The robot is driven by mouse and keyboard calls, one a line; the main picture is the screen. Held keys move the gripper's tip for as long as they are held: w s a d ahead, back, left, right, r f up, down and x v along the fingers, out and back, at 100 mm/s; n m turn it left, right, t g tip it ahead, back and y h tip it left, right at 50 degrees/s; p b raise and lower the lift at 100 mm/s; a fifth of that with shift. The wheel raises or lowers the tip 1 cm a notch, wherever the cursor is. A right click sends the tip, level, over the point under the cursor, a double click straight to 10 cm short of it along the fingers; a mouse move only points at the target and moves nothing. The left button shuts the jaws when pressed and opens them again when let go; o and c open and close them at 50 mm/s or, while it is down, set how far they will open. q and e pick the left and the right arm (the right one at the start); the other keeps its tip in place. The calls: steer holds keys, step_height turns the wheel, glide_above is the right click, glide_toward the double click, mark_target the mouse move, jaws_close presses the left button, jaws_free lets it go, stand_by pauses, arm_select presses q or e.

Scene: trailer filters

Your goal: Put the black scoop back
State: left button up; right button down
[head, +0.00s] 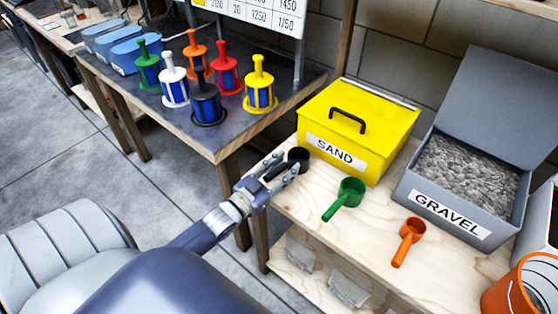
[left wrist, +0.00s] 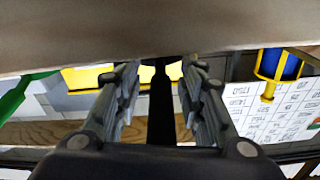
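The black scoop (head: 299,156) is at the left edge of the light wooden table, beside the yellow SAND box (head: 357,130). Its cup points toward the box and its handle reaches back toward my left gripper (head: 279,168). In the left wrist view the black handle (left wrist: 160,110) lies between the two fingers (left wrist: 160,74), with a gap on both sides, so the gripper is open around it. Much of the cup is hidden there. A green scoop (head: 348,193) and an orange scoop (head: 410,238) lie on the table to the right. My right gripper is not in view.
The SAND box's lid is closed. An open grey GRAVEL box (head: 433,203) stands right of it. An orange bucket (head: 518,290) is at the lower right. A dark table (head: 180,122) with several coloured filters stands at the left. The wooden table's front is mostly clear.

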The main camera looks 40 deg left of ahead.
arm_select(q)
steer(key=s+a, duration=0.1)
steer(key=s, duration=1)
steer(key=s+f+n+g+y, duration=0.1)
steer(key=s+f+g, duration=0.2)
steer(key=f, duration=0.8)
steer(key=s+f+g+y, duration=0.15)
steer(key=s+f, duration=0.25)
steer(key=f, duration=0.6)
steer(key=s+f+n+g, duration=0.1)
steer(key=s+f+g, duration=0.25)
steer(key=f, duration=0.75)
steer(key=s+d+f+g, duration=0.4)
steer(key=s+f, duration=0.4)
steer(key=s, duration=0.3)
steer(key=s+d+f+g, duration=0.5)
steer(key=s+f, duration=0.4)
steer(key=s, duration=0.2)
steer(key=shift+s+d+f+m, duration=0.15)
steer(key=shift+d+f+m, duration=0.15)
steer(key=shift+d+m, duration=0.15)
step_height(320, 180, up, 3)
steer(key=shift+f+p, duration=0.15)
steer(key=shift+p, duration=0.95)
